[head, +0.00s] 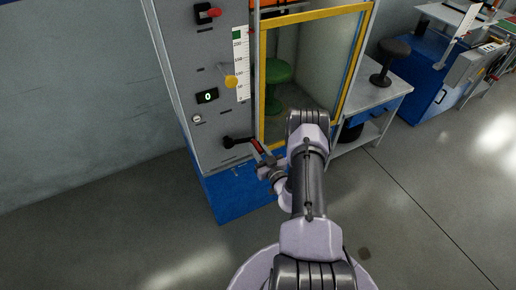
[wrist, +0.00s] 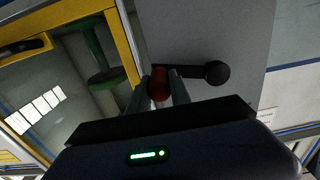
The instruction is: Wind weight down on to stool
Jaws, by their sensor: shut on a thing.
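A black crank with a red grip (head: 256,146) is on the lower front of the grey machine panel (head: 210,60). My gripper (head: 263,159) is shut on the crank's red grip. In the wrist view the red grip (wrist: 160,84) sits between my two fingers (wrist: 160,90), and the black crank arm (wrist: 190,70) runs right to its round hub. A green stool (head: 278,72) stands inside the yellow-framed test cabinet (head: 318,14); it also shows in the wrist view (wrist: 107,76). The weight cannot be clearly made out. A yellow pointer (head: 231,82) is beside the vertical scale (head: 241,62).
A small display (head: 207,96) reads 0, and a red switch (head: 213,12) is above it. A side table (head: 372,98) with a black stool (head: 390,62) stands right of the cabinet. The floor (head: 430,190) at the right is clear.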

